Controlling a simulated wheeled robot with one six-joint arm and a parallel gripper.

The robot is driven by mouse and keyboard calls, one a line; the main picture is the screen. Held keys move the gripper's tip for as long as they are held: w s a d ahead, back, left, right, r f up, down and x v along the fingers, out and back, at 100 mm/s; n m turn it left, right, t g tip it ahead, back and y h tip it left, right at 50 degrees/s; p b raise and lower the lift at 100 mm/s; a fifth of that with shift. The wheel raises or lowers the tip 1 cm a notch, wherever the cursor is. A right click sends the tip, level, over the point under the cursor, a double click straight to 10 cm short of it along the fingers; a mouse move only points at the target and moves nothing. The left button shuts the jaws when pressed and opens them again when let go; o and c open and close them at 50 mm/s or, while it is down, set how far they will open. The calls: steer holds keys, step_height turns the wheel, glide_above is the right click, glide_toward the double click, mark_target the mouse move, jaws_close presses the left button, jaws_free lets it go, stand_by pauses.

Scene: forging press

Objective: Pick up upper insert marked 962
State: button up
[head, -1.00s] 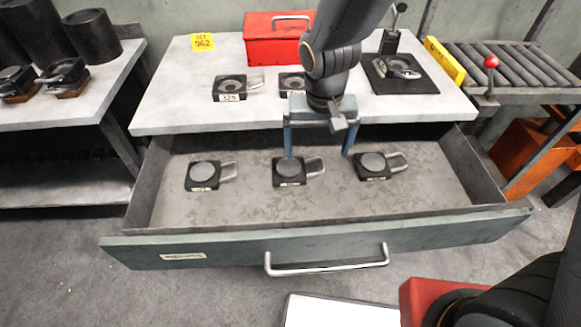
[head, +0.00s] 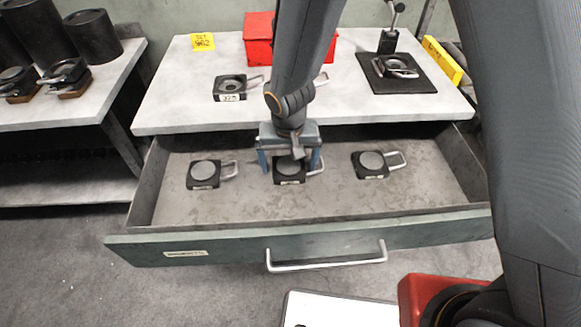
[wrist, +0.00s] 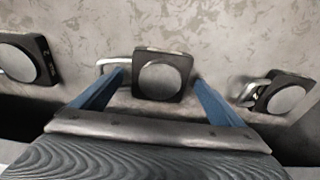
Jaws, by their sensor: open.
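Three black inserts with round grey discs and wire handles lie in the open drawer: a left one (head: 204,174), a middle one (head: 290,171) and a right one (head: 371,165). Their labels are too small to read. My gripper (head: 290,168) is open above the middle insert, with one blue finger on each side of it. In the wrist view the middle insert (wrist: 163,77) sits between and ahead of the two fingers (wrist: 158,88). The left insert (wrist: 22,60) and the right insert (wrist: 284,97) are off to the sides. I cannot tell whether the fingers touch anything.
The open drawer (head: 300,243) has a front wall with a handle (head: 327,262). Above it, the table (head: 180,95) holds an insert labelled 375 or similar (head: 230,88), a red box (head: 258,40), a yellow note reading 962 (head: 203,42) and a black mat (head: 425,80) with another insert.

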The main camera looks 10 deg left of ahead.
steer(key=shift+f, duration=0.25)
steer(key=shift+c, duration=0.2)
steer(key=c, duration=2.1)
steer(key=shift+w, duration=0.1)
steer(key=shift+r, duration=0.1)
